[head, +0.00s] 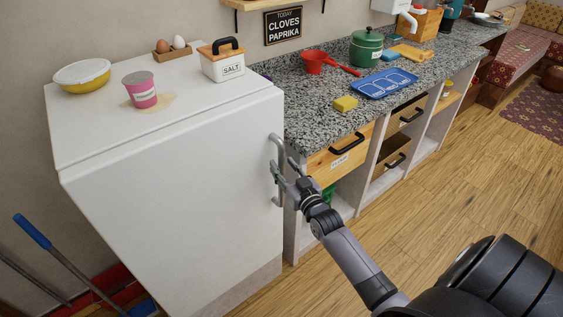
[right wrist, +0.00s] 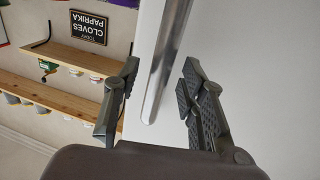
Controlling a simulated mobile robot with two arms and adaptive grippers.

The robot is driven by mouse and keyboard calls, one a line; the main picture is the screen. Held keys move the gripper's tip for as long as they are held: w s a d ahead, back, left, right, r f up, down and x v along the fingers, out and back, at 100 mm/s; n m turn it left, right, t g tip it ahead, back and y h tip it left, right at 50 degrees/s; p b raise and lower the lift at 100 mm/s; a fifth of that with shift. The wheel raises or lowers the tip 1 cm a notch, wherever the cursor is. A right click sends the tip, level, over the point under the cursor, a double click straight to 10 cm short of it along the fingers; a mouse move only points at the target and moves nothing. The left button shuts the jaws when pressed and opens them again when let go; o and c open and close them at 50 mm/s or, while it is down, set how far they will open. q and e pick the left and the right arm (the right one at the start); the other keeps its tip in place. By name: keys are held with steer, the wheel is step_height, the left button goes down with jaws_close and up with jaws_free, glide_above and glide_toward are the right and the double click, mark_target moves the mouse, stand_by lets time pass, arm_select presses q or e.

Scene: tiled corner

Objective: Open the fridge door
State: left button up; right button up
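The white fridge (head: 180,195) stands at the left in the head view, its door appearing shut. A grey vertical handle (head: 279,147) sits at the right edge of its front. My right gripper (head: 284,168) is at the handle, about mid-height. In the right wrist view the gripper (right wrist: 160,72) has its fingers spread, with the metal handle (right wrist: 163,62) between them and gaps on both sides. My left gripper is not in view.
A salt box (head: 222,61), a pink cup (head: 139,90), a yellow bowl (head: 82,76) and an egg holder (head: 174,51) stand on the fridge top. A granite counter (head: 312,105) with drawers adjoins on the right. A blue-handled tool (head: 33,232) leans at left.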

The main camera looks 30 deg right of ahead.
steer(key=shift+w+d, duration=0.15)
steer(key=shift+w, duration=0.9)
jaws_close()
